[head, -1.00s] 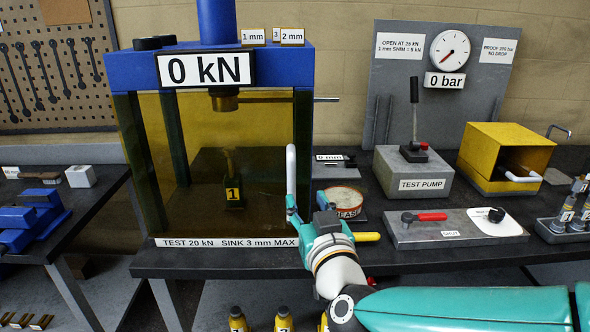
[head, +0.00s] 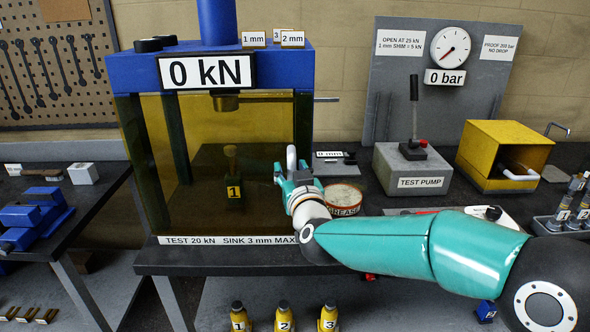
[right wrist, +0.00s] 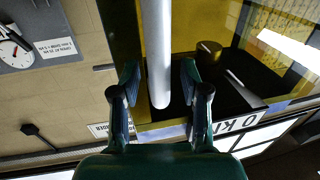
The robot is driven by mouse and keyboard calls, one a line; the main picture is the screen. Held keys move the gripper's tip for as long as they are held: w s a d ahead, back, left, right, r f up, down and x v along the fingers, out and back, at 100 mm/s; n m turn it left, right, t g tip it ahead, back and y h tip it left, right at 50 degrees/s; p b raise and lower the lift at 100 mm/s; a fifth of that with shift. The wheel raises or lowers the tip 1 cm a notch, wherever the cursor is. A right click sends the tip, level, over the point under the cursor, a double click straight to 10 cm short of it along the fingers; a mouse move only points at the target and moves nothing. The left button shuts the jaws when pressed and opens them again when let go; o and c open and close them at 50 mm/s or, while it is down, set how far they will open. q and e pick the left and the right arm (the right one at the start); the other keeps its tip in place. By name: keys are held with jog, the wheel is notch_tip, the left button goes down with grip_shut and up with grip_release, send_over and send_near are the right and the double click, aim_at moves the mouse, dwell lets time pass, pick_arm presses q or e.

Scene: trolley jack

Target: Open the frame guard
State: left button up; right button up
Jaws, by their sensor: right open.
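The frame guard (head: 268,130) is an amber see-through panel across the front of the blue press frame (head: 130,72); it looks closed. Its pale upright handle (head: 291,153) is at the panel's right edge. My right gripper (head: 286,172) is at the handle's lower part, hiding some of it. In the right wrist view the handle (right wrist: 157,45) runs between the two open fingers of my right gripper (right wrist: 158,80), with a visible gap on each side. The amber guard (right wrist: 125,30) lies behind it. My left gripper is not in view.
A numbered part (head: 233,190) stands behind the guard. A grease tin (head: 343,198) stands close right of my gripper. The test pump (head: 412,170) and a yellow box (head: 503,152) are further right. My right arm covers much of the bench's front right.

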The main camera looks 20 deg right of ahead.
grip_shut()
